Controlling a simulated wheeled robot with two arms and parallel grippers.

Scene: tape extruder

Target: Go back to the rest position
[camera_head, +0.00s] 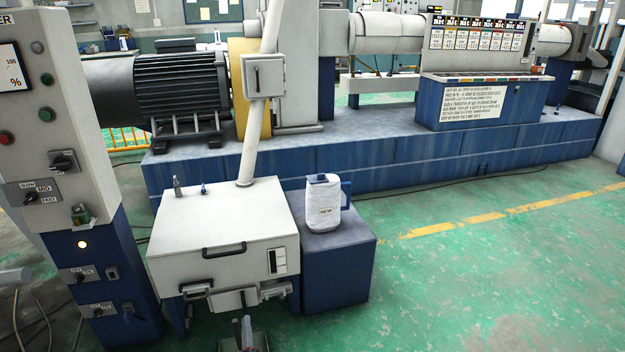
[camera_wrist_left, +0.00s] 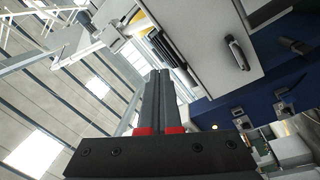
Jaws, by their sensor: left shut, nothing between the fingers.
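My left gripper (camera_wrist_left: 158,74) shows in the left wrist view. Its two dark fingers with red parts at their base lie together, shut, with nothing between them. The fingers point up toward the ceiling side of that tilted picture, clear of the white box with a black handle (camera_wrist_left: 205,30) at the upper right. In the head view I cannot make out the left gripper clearly. My right gripper is in neither view.
A control cabinet (camera_head: 50,130) stands at the left. A white lidded box (camera_head: 215,220) stands in front of the blue machine base (camera_head: 380,150). Green floor (camera_head: 480,280) at the right is clear.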

